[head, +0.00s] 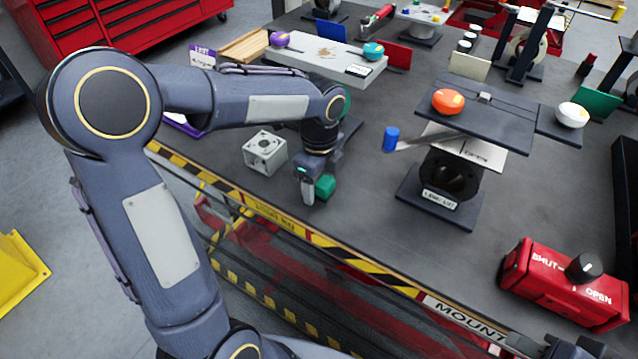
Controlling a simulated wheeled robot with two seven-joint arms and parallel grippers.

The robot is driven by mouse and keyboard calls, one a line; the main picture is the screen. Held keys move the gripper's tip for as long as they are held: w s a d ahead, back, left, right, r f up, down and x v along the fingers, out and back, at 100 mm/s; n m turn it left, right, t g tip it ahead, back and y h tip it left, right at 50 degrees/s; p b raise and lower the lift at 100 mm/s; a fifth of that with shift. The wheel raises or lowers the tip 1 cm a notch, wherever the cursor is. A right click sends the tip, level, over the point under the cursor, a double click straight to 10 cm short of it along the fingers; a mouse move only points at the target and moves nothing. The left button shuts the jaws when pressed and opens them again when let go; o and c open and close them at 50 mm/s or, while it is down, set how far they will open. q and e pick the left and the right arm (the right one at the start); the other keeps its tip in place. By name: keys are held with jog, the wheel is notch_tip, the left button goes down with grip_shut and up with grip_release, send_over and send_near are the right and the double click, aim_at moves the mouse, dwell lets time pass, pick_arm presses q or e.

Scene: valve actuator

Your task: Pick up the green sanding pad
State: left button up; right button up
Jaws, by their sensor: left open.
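A small green block (325,187), which looks like the green sanding pad, is on the dark table near its striped front edge. My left gripper (308,198) points down right at it, and a grey finger covers the block's left side. The jaws are open. I cannot tell whether the block lies between the fingers or beside them, or whether they touch. A dark part at the bottom right edge looks like my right gripper (562,348); it is cut off by the frame, and its jaws cannot be made out.
A grey metal cube (265,152) stands left of my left gripper. A valve stand (450,180) with a dark platform, orange pad (448,101) and white pad (571,115) stands right. A red box (565,280) with a knob sits front right. The table between is clear.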

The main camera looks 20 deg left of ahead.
pick_arm(q)
jog(key=c, duration=1.1)
jog(key=shift+r, duration=0.1)
jog(key=shift+r, duration=0.5)
notch_tip(320, 180, up, 2)
jog(key=shift+s+r, duration=0.1)
jog(key=shift+r, duration=0.15)
jog(key=s+d+r, duration=0.1)
jog(key=s+r, duration=0.2)
jog(key=s, duration=0.1)
jog(key=s+d+r, duration=0.2)
jog(key=s+r, duration=0.1)
jog(key=s, duration=0.1)
jog(key=s+d+r, duration=0.2)
jog(key=s+r, duration=0.1)
jog(key=s, duration=0.2)
jog(key=shift+r, duration=0.2)
